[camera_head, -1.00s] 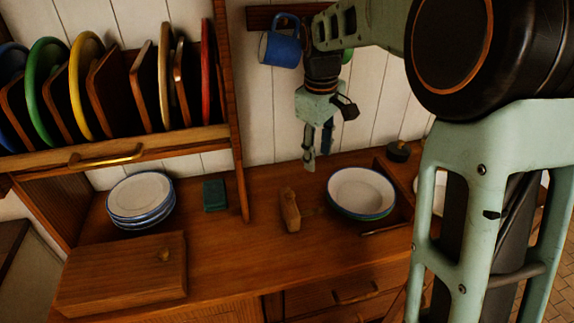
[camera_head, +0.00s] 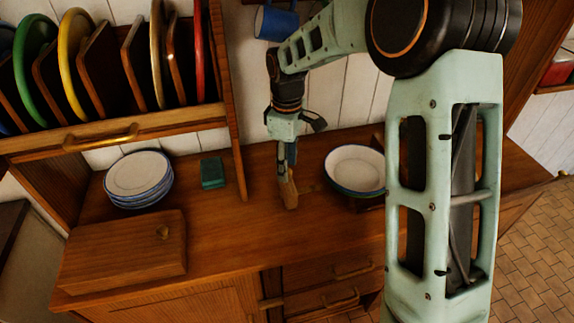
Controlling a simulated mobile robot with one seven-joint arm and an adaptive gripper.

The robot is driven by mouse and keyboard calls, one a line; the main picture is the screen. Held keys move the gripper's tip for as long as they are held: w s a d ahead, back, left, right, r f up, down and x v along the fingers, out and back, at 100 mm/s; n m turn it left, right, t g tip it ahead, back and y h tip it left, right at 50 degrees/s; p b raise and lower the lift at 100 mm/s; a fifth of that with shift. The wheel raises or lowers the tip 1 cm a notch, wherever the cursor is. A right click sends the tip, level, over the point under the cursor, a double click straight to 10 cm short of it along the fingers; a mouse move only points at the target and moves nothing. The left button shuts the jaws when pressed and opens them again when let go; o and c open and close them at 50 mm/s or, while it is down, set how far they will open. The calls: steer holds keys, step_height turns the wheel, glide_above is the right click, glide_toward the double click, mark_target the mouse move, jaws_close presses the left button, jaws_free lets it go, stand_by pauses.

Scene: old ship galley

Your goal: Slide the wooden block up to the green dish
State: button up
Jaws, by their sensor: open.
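The wooden block (camera_head: 290,194) is small and light brown and sits on the counter in the middle of the view. A round dish (camera_head: 353,164) with a pale inside, a dark blue rim and some green below its rim stands to the right of the block, with a gap of counter between them. My arm partly covers the dish's right side. My gripper (camera_head: 285,168) is open and points down at the block's far end, its fingers overlapping that end in the picture. Whether they touch it I cannot tell.
Stacked plates (camera_head: 138,174), a dark green box (camera_head: 212,173) and a wooden box (camera_head: 122,250) stand on the left. A plate rack (camera_head: 120,132) hangs above them. A blue mug (camera_head: 276,22) hangs on the wall. The counter front of the block is clear.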

steer(key=shift+f, duration=0.45)
steer(key=shift+c, duration=0.3)
jaws_close()
